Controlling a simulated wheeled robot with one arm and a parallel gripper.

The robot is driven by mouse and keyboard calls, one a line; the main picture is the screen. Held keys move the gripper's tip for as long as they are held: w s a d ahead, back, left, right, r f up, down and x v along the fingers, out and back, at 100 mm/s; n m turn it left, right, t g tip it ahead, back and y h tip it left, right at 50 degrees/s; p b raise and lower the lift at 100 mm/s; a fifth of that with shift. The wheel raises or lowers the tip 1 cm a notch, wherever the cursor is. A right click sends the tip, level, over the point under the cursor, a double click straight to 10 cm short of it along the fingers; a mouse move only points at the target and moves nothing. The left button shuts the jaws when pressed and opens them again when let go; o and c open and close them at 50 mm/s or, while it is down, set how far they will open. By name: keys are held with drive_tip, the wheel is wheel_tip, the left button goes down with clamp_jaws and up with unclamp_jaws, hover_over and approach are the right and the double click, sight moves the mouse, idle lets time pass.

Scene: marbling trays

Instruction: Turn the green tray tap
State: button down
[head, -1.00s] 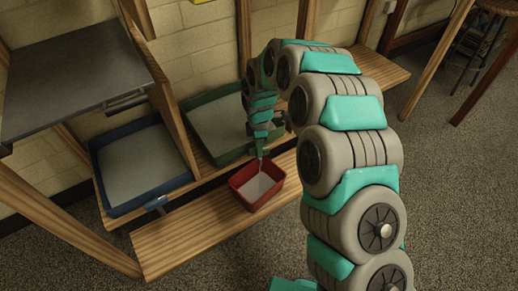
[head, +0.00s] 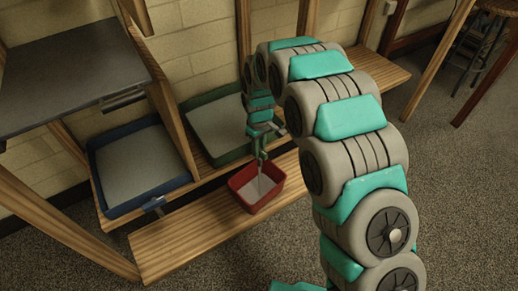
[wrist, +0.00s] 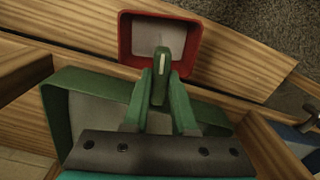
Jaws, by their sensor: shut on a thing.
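The green tray (head: 186,110) sits on the wooden shelf in the head view, partly behind my arm. It also shows in the wrist view (wrist: 58,112). Its green tap handle (wrist: 162,60), with a pale stripe, is at the tray's front edge. My gripper (wrist: 163,84) has its two green fingers closed on the handle, one on each side. In the head view, my arm hides most of the tap, and a thin pale stream runs from it down into the red basin (head: 236,190).
The red basin stands on the lower wooden bench (head: 160,252) below the tap and holds pale liquid. A blue tray (head: 100,190) with its own tap (head: 155,202) is to the left. A grey tabletop (head: 65,80) is above it. Wooden posts stand between the trays.

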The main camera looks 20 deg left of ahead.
drive_tip(key=shift+m, duration=1.2)
drive_tip(key=c, duration=0.7)
unclamp_jaws()
drive_tip(key=shift+r, duration=0.1)
wheel_tip(320, 180, up, 8)
drive_tip(key=shift+f, duration=0.2)
